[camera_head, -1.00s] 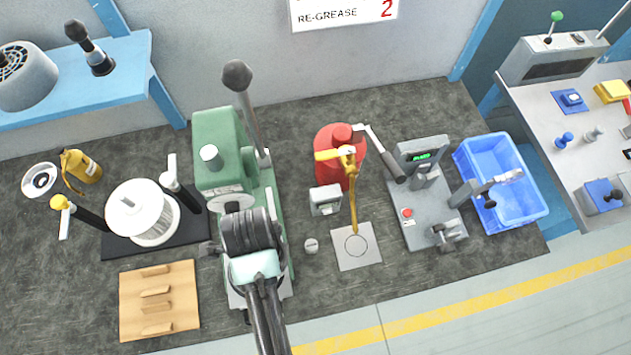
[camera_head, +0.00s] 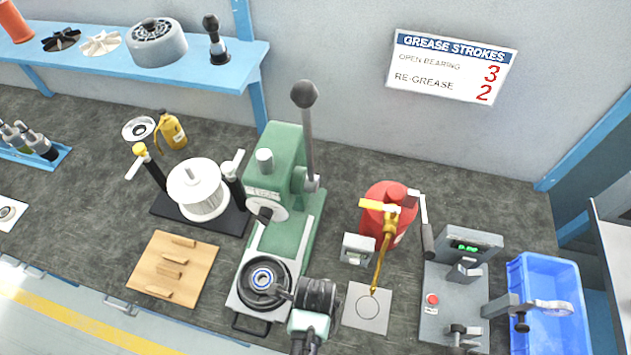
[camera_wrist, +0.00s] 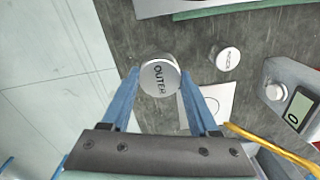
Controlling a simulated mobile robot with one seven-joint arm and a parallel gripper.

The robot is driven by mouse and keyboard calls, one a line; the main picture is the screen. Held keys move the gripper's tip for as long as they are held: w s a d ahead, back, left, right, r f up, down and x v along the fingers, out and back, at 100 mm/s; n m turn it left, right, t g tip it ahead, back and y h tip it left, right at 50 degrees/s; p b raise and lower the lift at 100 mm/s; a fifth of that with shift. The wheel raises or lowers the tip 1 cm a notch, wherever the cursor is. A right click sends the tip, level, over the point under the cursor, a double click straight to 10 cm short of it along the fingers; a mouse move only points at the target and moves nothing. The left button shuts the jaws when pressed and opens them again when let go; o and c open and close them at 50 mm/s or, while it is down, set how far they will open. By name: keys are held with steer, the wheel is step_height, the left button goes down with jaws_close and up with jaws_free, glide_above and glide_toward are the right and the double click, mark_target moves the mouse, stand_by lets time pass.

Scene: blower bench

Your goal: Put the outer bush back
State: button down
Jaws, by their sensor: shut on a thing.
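The outer bush (camera_wrist: 158,78) is a short silver cylinder with OUTER on its face, in the wrist view. My gripper (camera_wrist: 160,72) is shut on it, with a blue finger on each side. The bush looks held over the bench's front edge, but its height is unclear. In the head view my wrist hides the fingers and bush; it is right of the green press (camera_head: 285,190). A smaller silver bush (camera_wrist: 228,60) stands on the dark mat, right of the held one; its lettering is hard to read.
A pale plate with a circle (camera_head: 367,307) lies right of my wrist, under the yellow grease nozzle (camera_head: 381,265). A round dark part with a bearing (camera_head: 262,281) sits on the press base. A small display box (camera_head: 358,249) and red grease pot (camera_head: 388,212) stand behind the plate.

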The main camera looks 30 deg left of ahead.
steer(key=shift+f, duration=1.4)
steer(key=shift+f, duration=0.15)
steer(key=shift+c, duration=0.7)
jaws_free()
step_height(320, 180, up, 12)
